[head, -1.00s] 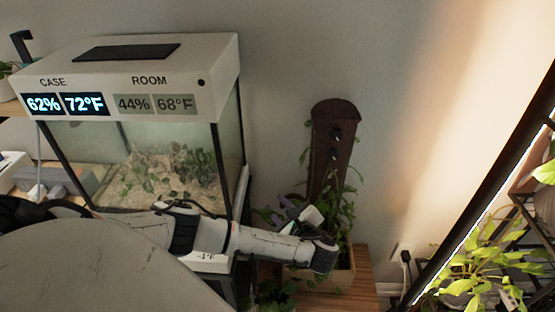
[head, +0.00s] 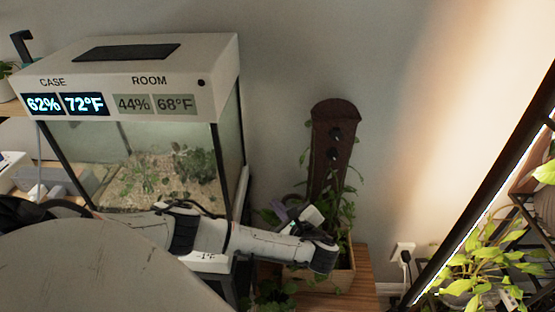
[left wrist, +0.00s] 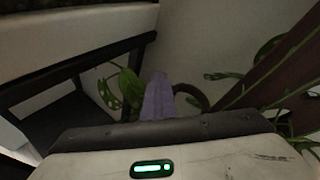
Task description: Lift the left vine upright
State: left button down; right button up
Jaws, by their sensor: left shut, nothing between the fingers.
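A dark brown plank (head: 328,150) with clips on its face stands upright in a wooden planter box (head: 338,283). Green vine leaves (head: 347,212) grow along the plank's right side. More leaves hang low at the planter's left (head: 272,292); I cannot tell which strand is the left vine. My left gripper (head: 283,213) is at the planter's left side, in front of the plank's base. Its purplish fingers (left wrist: 158,98) are shut and hold nothing. In the left wrist view a leafy stem (left wrist: 125,88) is left of the fingers, and the plank (left wrist: 275,75) is at right. My right gripper is out of view.
A glass terrarium (head: 140,135) with a white lid stands close to my left arm. A dark frame (left wrist: 75,72) crosses the left wrist view. A wooden surface (head: 362,275) carries the planter. A plant shelf with a lit dark post (head: 480,190) is at right. Bare wall lies between.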

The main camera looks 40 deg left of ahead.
pick_arm(q)
jog(key=c, duration=2.5)
grip_release()
jog(key=o, duration=0.6)
jog(key=p+v, duration=0.1)
jog(key=v, duration=0.9)
jog(key=shift+s+d, duration=0.1)
jog(key=shift+d, duration=0.1)
